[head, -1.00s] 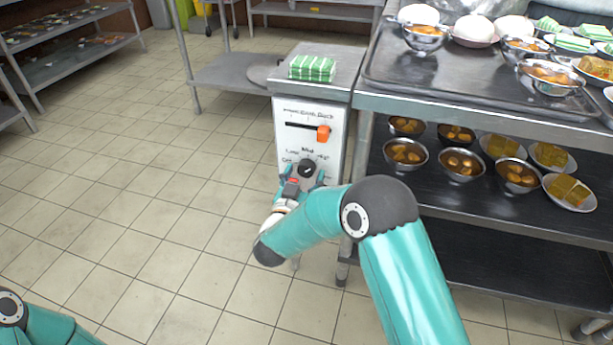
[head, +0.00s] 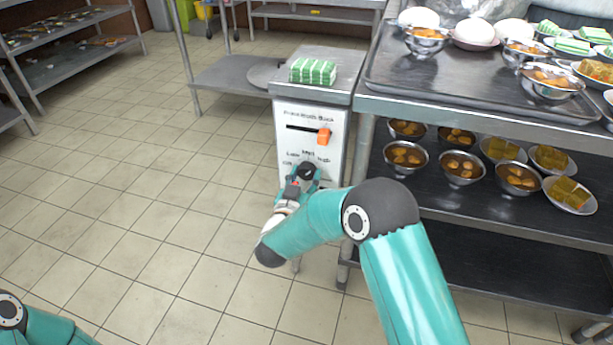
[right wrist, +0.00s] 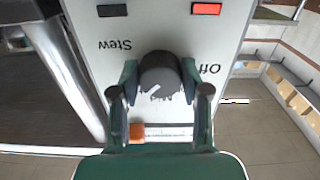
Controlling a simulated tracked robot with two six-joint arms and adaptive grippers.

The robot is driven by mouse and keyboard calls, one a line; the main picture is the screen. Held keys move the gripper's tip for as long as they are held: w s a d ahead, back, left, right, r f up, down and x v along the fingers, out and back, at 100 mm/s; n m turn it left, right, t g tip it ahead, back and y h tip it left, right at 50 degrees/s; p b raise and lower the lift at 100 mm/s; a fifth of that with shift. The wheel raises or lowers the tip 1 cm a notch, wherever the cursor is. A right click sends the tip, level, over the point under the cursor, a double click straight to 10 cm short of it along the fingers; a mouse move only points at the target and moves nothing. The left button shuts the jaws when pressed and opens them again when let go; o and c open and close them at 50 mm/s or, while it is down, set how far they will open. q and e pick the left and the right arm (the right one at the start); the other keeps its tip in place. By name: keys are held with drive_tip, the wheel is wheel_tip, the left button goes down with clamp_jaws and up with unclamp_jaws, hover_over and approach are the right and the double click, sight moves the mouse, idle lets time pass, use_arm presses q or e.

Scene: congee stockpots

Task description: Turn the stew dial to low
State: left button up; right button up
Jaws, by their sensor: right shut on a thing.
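The stew dial (head: 306,171) is a round black knob low on the white front panel (head: 333,152) of a metal cabinet. Small labels stand around it, among them what reads as Low, Med and High. My right gripper (head: 302,181) is at the dial. In the right wrist view my fingers are shut on the dial (right wrist: 160,78), one on each side. A white mark shows on its face; where it points is hard to tell. The words Stew and Off appear upside down beside it. My left gripper is out of view; only part of that arm shows.
A green-and-white striped pack (head: 313,71) lies on the cabinet top. A metal table (head: 480,118) with bowls and plates stands to the right. Open tiled floor (head: 150,220) lies to the left.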

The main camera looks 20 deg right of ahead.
drive_tip(key=n+p, duration=0.3)
drive_tip(key=shift+d+r+n, duration=0.1)
drive_tip(key=shift+r+n, duration=0.1)
drive_tip(key=shift+n, duration=0.1)
drive_tip(key=n+p, duration=0.3)
drive_tip(key=n, duration=0.1)
drive_tip(key=shift+n, duration=0.3)
drive_tip(key=n+p, duration=0.3)
drive_tip(key=n, duration=0.2)
drive_tip(key=shift+s, duration=0.1)
drive_tip(key=shift+f+n+p, duration=0.1)
drive_tip(key=shift+n+p, duration=0.95)
drive_tip(key=shift+n, duration=1.15)
drive_tip(key=o, duration=1.2)
drive_tip(key=shift+c, duration=0.2)
